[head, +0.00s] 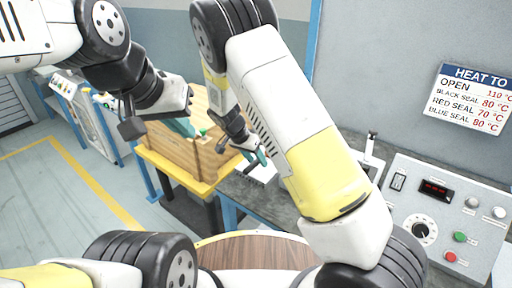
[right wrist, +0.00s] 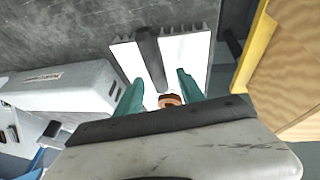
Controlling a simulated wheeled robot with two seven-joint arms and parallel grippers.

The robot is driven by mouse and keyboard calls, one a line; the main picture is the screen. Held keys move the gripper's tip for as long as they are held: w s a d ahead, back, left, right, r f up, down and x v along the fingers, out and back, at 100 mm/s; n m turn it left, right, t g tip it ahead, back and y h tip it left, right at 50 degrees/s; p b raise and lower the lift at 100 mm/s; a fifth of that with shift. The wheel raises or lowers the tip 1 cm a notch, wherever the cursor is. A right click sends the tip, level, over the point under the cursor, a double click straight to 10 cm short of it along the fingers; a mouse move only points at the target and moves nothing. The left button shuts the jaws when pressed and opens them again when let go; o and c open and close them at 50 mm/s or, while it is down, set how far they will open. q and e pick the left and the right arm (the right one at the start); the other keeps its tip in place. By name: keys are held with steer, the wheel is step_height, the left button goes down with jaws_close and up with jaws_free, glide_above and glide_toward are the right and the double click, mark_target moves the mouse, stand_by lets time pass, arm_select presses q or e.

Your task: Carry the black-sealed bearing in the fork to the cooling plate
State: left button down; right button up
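The white finned plate, which looks like the cooling plate (right wrist: 190,55), lies on the grey bench under my right gripper (right wrist: 160,90). It also shows in the head view (head: 262,174). My right gripper's teal fingers stand apart above it. A dark bar (right wrist: 148,55) runs across the plate between them; I cannot tell if it is part of the fork. A small copper-coloured round piece (right wrist: 170,100) shows near the palm, partly hidden. I cannot make out a black-sealed bearing. My left gripper (head: 182,126) is over the wooden crate (head: 180,155); its finger gap is hidden.
A white housing (right wrist: 70,88) is beside the plate in the right wrist view. A control panel (head: 445,220) with knob and buttons stands at the right. A heating sign (head: 472,98) hangs on the wall. The crate sits on a yellow-topped stand (head: 165,168). A round wooden top (head: 250,252) is in front.

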steer(key=shift+r, duration=0.1)
steer(key=v, duration=0.7)
steer(key=s+d+r+n+y, duration=0.1)
steer(key=s+d+r+y, duration=0.2)
steer(key=s+d+r, duration=0.35)
steer(key=s+d+r+n+y, duration=0.2)
steer(key=s+d+r, duration=0.15)
steer(key=r, duration=0.55)
steer(key=s+d+r+n+t, duration=0.2)
steer(key=s+d+r, duration=0.1)
steer(key=s, duration=0.4)
steer(key=s+d+r+n+t+y, duration=0.1)
steer(key=s+d+r+n, duration=0.1)
steer(key=s+d+r, duration=0.2)
steer(key=s, duration=0.3)
steer(key=shift+s+r+t+y, duration=0.3)
steer(key=shift+s+r+t, duration=0.05)
steer(key=shift+t, duration=0.05)
